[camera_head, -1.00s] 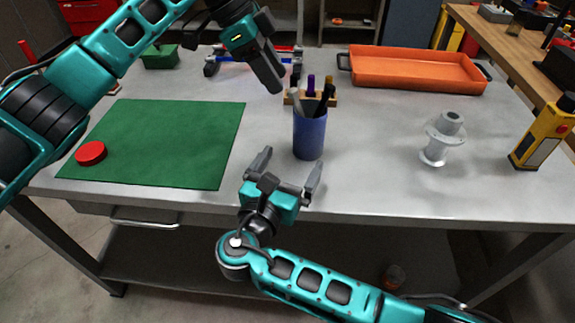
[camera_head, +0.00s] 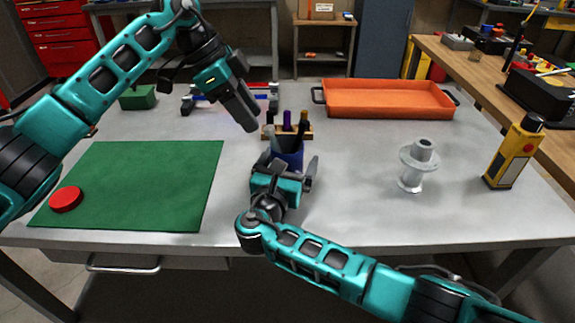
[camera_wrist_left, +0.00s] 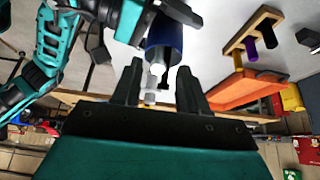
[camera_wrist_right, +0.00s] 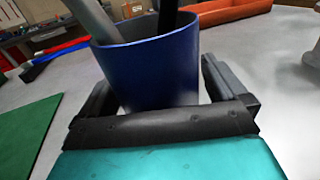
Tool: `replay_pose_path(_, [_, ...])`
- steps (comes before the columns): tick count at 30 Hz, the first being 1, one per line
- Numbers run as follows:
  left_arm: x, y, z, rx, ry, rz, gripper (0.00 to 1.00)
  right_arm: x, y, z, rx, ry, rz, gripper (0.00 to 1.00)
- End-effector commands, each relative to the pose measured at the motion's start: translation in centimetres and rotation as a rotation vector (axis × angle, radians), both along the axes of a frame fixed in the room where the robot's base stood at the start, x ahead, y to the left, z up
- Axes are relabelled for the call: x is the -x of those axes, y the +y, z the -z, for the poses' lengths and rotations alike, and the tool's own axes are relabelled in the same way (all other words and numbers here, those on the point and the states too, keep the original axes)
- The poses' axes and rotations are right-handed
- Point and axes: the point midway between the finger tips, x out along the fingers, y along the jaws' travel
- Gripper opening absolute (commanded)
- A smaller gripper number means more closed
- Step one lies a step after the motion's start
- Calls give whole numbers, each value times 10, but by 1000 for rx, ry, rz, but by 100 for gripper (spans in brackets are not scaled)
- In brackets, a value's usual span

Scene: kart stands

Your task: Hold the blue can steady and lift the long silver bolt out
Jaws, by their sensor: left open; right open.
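The blue can (camera_head: 291,157) stands upright on the grey table, partly hidden by my right gripper. The silver bolt (camera_head: 273,140) leans out of its left side beside dark items; it also shows in the right wrist view (camera_wrist_right: 94,20). My right gripper (camera_head: 292,166) is open, its fingers on either side of the can (camera_wrist_right: 150,70); I cannot tell whether they touch it. My left gripper (camera_head: 245,112) is open and empty, pointing down, above and left of the can. In the left wrist view the can (camera_wrist_left: 163,42) and its contents appear beyond the open fingers (camera_wrist_left: 158,78).
A small wooden rack (camera_head: 300,131) stands just behind the can. A green mat (camera_head: 140,185) with a red disc (camera_head: 66,199) lies left. An orange tray (camera_head: 388,112), a metal spool (camera_head: 418,160) and a yellow device (camera_head: 512,155) are right. Table between can and spool is clear.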

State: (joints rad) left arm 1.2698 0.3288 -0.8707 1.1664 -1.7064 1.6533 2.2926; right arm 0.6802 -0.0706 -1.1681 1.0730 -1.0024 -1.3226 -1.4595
Motion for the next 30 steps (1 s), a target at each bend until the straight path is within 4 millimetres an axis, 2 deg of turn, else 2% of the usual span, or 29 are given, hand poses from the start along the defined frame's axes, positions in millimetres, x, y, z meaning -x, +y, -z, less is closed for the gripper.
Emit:
replay_pose_path(4, [0, 0, 0, 0, 0, 0, 43, 0, 0, 0, -1, 0, 0, 97])
replay_pose_path(21, [0, 0, 0, 0, 0, 0, 43, 0, 0, 0, 0, 0, 0, 42])
replay_pose_path(26, [0, 0, 0, 0, 0, 0, 43, 1, 0, 0, 0, 0, 0, 42])
replay_pose_path(30, [0, 0, 0, -2, -7, 11, 51, 1, 0, 0, 0, 0, 0, 42])
